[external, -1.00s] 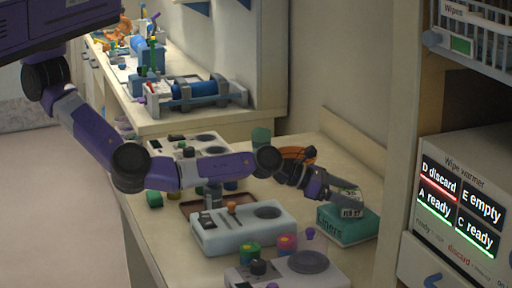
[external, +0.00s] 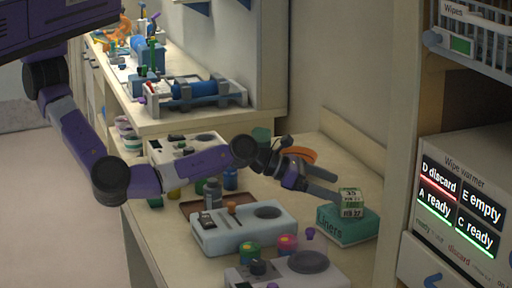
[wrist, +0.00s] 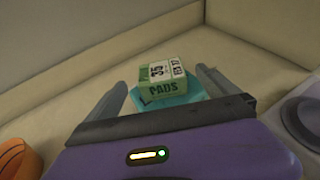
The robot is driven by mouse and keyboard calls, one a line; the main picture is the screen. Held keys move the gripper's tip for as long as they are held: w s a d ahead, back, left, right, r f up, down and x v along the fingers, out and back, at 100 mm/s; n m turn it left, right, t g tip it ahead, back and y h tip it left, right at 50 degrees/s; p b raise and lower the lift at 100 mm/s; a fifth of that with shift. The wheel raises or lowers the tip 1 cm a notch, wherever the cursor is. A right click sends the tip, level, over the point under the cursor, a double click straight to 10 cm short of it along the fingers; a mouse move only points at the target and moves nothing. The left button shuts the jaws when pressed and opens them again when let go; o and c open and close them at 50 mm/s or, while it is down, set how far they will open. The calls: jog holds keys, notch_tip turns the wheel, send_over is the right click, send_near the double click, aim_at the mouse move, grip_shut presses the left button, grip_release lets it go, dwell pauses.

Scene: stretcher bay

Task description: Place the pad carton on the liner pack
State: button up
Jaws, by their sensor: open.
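The pad carton (external: 350,203) is a small green and white box marked "35" and "FEB 27". It rests on top of the teal liner pack (external: 342,229), labelled "Liners", at the right of the counter. My gripper (external: 326,188) is open and empty, to the left of the carton and apart from it. In the wrist view the pad carton (wrist: 168,84) shows its "PADS" face, beyond and between the open fingers (wrist: 170,95). The liner pack (wrist: 147,99) shows beneath it, partly hidden by the carton.
A pale blue device (external: 242,232) stands left of the liner pack, and another device (external: 300,270) is in front. An orange ring-shaped item (external: 301,153) lies behind my gripper. The wipe warmer (external: 455,205) stands at right.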

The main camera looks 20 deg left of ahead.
jog(key=v, duration=0.5)
jog(key=shift+s+a+r, duration=0.15)
jog(key=shift+a, duration=0.1)
dwell(0.4)
